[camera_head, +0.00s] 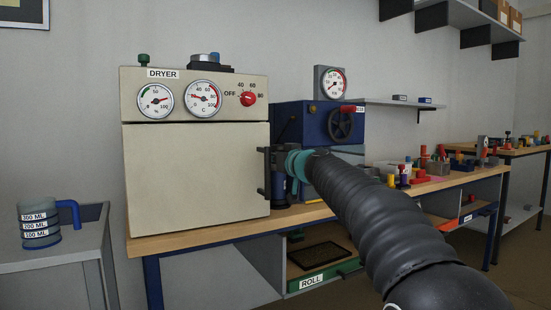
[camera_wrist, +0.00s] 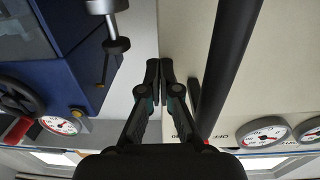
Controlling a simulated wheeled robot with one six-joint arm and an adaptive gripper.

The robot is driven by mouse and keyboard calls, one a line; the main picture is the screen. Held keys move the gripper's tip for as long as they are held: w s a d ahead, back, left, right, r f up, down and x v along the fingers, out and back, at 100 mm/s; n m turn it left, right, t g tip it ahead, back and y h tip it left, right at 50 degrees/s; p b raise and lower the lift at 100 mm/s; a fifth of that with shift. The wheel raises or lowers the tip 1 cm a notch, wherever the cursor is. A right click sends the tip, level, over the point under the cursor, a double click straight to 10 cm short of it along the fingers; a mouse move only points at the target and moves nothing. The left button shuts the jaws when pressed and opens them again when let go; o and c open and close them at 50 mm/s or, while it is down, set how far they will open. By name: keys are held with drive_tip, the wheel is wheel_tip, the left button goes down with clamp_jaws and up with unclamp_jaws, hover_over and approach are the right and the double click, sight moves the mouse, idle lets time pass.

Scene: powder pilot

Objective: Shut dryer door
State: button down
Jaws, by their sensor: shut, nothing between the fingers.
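The dryer (camera_head: 190,160) is a cream box on the bench at the left, with dials and a red knob on its top panel. Its door (camera_head: 195,180) sits flat across the front, and I see no gap at its edges. A black vertical handle (camera_head: 261,192) is at the door's right edge; it shows as a long dark bar in the wrist view (camera_wrist: 230,60). My gripper (camera_wrist: 159,68) is shut and empty, beside the handle near the dryer's right front edge. In the head view my gripper and arm hide part of that edge. I cannot tell whether the fingers touch the door.
A blue machine with a handwheel (camera_head: 342,124) stands right of the dryer, close to my gripper. A jug (camera_head: 40,228) stands on a side table at the left. Coloured parts (camera_head: 403,175) crowd the bench at the right. An open drawer (camera_head: 320,256) shows below.

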drive_tip(key=shift+w+a, duration=0.3)
drive_tip(key=shift+w, duration=0.35)
drive_tip(key=b+v, duration=0.6)
drive_tip(key=v, duration=0.8)
drive_tip(key=shift+d+b, duration=0.2)
drive_tip(key=shift+b, duration=0.15)
drive_tip(key=shift+w, duration=0.1)
